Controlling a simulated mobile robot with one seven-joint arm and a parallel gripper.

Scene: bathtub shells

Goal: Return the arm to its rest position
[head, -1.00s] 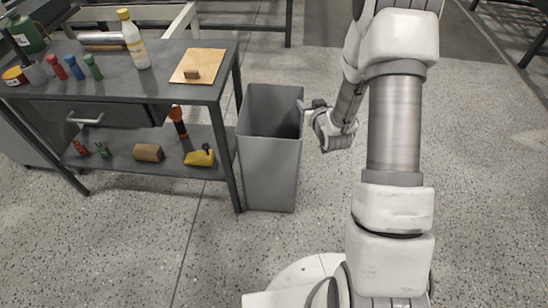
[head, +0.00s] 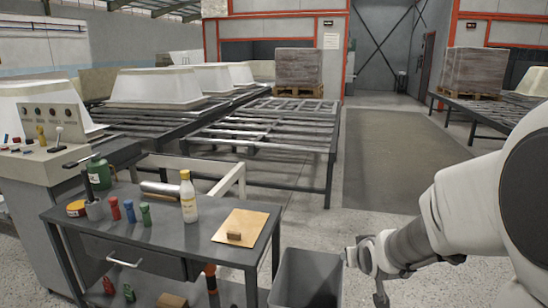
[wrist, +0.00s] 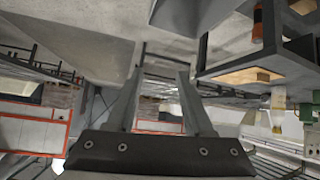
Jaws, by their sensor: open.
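My gripper (wrist: 161,75) is open in the wrist view, with its two fingers apart and nothing between them. In the head view my arm comes in from the right edge, and its end is beside the right rim of the grey bin (head: 305,280). The fingers are too small there to tell apart. The grey workbench (head: 165,238) stands left of the bin, apart from my gripper.
The bench top holds a white bottle (head: 188,197), a tan board (head: 240,226) with a small brown block, a green can (head: 99,174) and several small coloured objects. Roller tables (head: 270,135) stand behind. Floor right of them (head: 400,150) is clear.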

